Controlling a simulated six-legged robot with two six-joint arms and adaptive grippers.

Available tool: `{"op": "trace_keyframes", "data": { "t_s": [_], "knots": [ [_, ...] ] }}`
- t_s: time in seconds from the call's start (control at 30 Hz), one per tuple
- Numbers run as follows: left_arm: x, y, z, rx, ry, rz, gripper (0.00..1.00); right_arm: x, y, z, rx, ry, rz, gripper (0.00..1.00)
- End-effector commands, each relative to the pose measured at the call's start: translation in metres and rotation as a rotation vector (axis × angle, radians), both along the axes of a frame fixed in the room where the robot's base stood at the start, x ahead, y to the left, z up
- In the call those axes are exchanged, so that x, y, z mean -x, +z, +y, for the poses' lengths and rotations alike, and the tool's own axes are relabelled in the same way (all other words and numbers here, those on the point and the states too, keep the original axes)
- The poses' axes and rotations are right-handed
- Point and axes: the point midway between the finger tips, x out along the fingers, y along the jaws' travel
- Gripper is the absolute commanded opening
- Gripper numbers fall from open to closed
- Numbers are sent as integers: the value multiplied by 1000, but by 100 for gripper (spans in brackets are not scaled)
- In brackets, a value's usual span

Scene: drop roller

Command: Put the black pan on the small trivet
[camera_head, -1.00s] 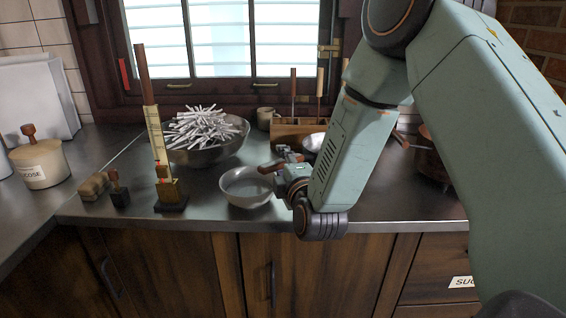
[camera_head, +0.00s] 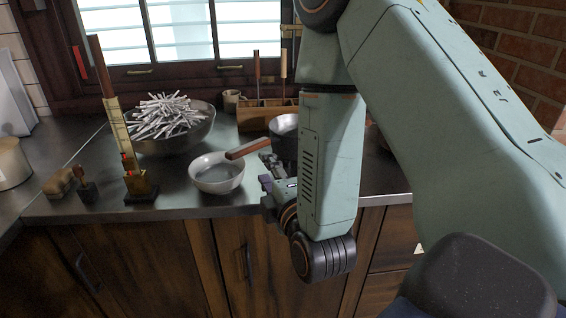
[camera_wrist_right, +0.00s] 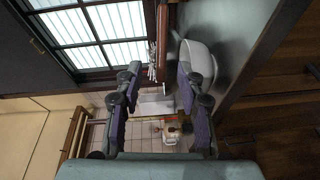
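A dark grey metal pan (camera_head: 284,128) stands on the counter, its right part hidden behind my right arm. A reddish-brown wooden handle (camera_head: 248,148) points left from its side, above the rim of a pale bowl. The handle seems to show in the right wrist view (camera_wrist_right: 162,40) as a brown bar beyond the fingertips. My right gripper (camera_head: 266,170) is at the counter's front edge, just below and in front of the handle. In the right wrist view my right gripper (camera_wrist_right: 160,75) is open with nothing between its fingers. I cannot make out the small trivet. My left gripper is out of view.
The pale bowl (camera_head: 217,174) stands left of my right gripper and shows in the right wrist view (camera_wrist_right: 198,60). Behind it are a large bowl of white sticks (camera_head: 180,138) and a wooden rack (camera_head: 262,113). A tall wooden tool (camera_head: 118,130) stands farther left.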

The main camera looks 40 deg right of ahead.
Motion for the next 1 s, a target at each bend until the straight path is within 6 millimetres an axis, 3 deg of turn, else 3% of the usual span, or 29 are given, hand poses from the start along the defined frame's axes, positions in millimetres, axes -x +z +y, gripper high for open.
{"op": "trace_keyframes", "data": {
  "t_s": [0.17,0.27,0.37,0.5,0.7,0.8,0.9,1.0],
  "knots": [
    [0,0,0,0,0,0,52,2,-12,2,-38,7,28,38],
    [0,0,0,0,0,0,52,9,-49,10,-176,16,123,38],
    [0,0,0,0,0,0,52,29,-107,22,-399,-7,281,38],
    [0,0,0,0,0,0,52,78,-186,40,-719,-133,520,38],
    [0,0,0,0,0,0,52,177,-269,61,-1075,-491,824,38],
    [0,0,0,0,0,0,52,225,-292,67,-1176,-698,923,38],
    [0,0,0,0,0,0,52,260,-304,71,-1228,-861,982,38],
    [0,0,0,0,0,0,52,280,-309,73,-1251,-960,1008,38]
  ]
}}
